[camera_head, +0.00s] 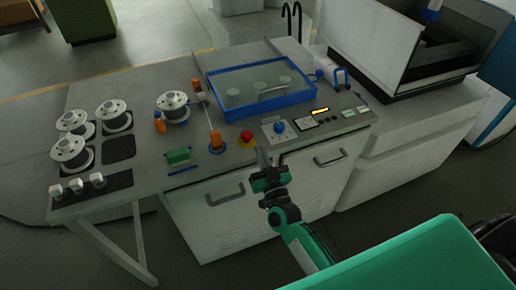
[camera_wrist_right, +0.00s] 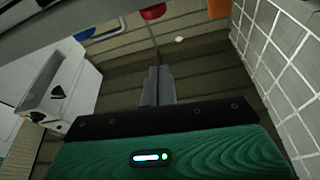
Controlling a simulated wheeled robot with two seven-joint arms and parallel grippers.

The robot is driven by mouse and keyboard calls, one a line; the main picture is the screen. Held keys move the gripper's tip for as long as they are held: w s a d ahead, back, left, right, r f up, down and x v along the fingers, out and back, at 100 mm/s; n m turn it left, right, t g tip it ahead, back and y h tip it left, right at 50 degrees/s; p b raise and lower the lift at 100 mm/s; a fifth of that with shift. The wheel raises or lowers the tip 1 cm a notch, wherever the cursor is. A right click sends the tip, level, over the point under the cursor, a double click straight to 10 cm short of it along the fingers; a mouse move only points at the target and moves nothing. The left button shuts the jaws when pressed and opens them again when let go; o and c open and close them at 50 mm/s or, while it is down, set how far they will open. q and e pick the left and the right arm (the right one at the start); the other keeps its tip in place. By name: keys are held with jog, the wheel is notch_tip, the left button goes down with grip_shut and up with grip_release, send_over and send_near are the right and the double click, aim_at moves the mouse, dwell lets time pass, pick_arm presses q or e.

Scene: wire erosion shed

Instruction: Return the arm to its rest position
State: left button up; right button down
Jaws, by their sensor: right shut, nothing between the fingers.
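My right gripper (camera_head: 263,158) is in front of the workbench's front edge, near the red stop button, in the head view. Its green arm comes up from the lower right. In the right wrist view the fingers (camera_wrist_right: 158,72) are together with nothing between them. The workbench (camera_head: 150,85) stands ahead, with two drawer or door handles on its front. My left gripper is not in view.
On the bench are several metal spools (camera_head: 113,112), a red button (camera_head: 247,136), a blue-framed lidded tank (camera_head: 262,110), a green block (camera_head: 178,156) and a control panel (camera_head: 305,123). A white machine (camera_head: 375,45) stands at right. Open floor (camera_head: 225,272) lies in front.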

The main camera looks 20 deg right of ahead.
jog(key=shift+f, duration=0.1)
dwell(0.5)
jog(key=s+a+f+n+g+y, duration=0.1)
jog(key=s+f+g, duration=0.15)
jog(key=f, duration=0.85)
jog(key=s+f+n+g+y, duration=0.1)
jog(key=f+g, duration=0.2)
jog(key=f, duration=0.8)
jog(key=s+f+n+g, duration=0.1)
jog(key=s+f+g, duration=0.2)
jog(key=s+f, duration=0.35)
jog(key=s+f+g, duration=0.2)
jog(key=s+f, duration=0.2)
jog(key=f, duration=0.6)
jog(key=s+d+f+g, duration=0.2)
jog(key=s+f, duration=0.4)
jog(key=s, duration=0.5)
jog(key=s+d+f+g+h, duration=0.1)
jog(key=s+d+f+g, duration=0.2)
jog(key=s+f, duration=0.4)
jog(key=s+d+f+g+h, duration=0.1)
jog(key=s+f+g, duration=0.4)
jog(key=s, duration=1.1)
jog(key=shift+s+d+f+n, duration=0.25)
jog(key=shift+d+f+n, duration=0.15)
jog(key=shift+d+f, duration=0.4)
jog(key=shift+s+f, duration=0.1)
